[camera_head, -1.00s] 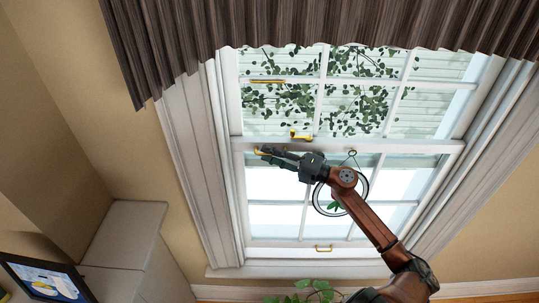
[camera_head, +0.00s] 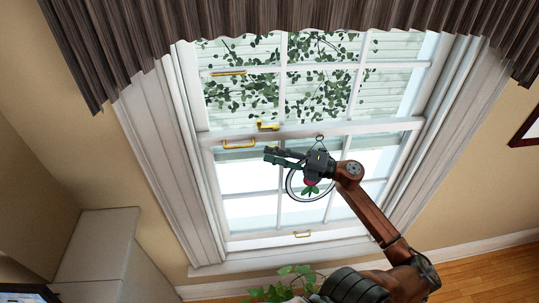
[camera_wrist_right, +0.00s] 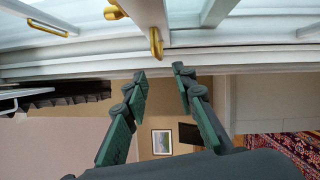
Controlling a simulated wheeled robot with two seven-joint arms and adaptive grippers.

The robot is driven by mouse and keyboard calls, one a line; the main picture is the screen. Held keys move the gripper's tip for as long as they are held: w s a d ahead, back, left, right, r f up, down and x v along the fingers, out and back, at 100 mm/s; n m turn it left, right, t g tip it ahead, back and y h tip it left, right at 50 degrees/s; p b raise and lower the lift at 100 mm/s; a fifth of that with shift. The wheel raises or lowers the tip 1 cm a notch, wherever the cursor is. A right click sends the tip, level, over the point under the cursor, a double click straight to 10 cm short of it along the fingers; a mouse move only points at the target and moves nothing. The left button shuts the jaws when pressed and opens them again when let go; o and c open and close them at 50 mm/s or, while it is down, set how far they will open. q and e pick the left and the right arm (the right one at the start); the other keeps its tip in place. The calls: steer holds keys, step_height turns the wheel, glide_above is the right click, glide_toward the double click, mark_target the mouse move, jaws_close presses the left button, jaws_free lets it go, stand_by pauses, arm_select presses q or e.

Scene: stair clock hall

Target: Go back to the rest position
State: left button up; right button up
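My right gripper (camera_head: 270,156) is in front of the window, at the height of the rail where the sashes meet. In the right wrist view its two green-and-black fingers (camera_wrist_right: 160,72) are apart with nothing between them. A gold handle (camera_head: 239,144) is on the window to the left of the fingertips, with a gap between. A gold latch (camera_head: 267,126) sits above the fingertips on the meeting rail. In the right wrist view a gold fitting (camera_wrist_right: 156,42) shows beyond the fingertips. My left gripper is not in view.
A round hanging ornament (camera_head: 289,187) with green leaves hangs by the window, partly hidden by my right arm. A plant (camera_head: 285,284) stands low in front. A dark curtain (camera_head: 110,60) covers the window's top. A cabinet (camera_head: 95,245) is at left.

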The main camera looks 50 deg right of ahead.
mark_target(238, 147)
steer(key=x, duration=1.1)
steer(key=shift+w+a, duration=0.1)
steer(key=shift+w, duration=0.05)
steer(key=shift+w+a, duration=0.15)
steer(key=shift+w, duration=0.15)
steer(key=shift+f, duration=0.2)
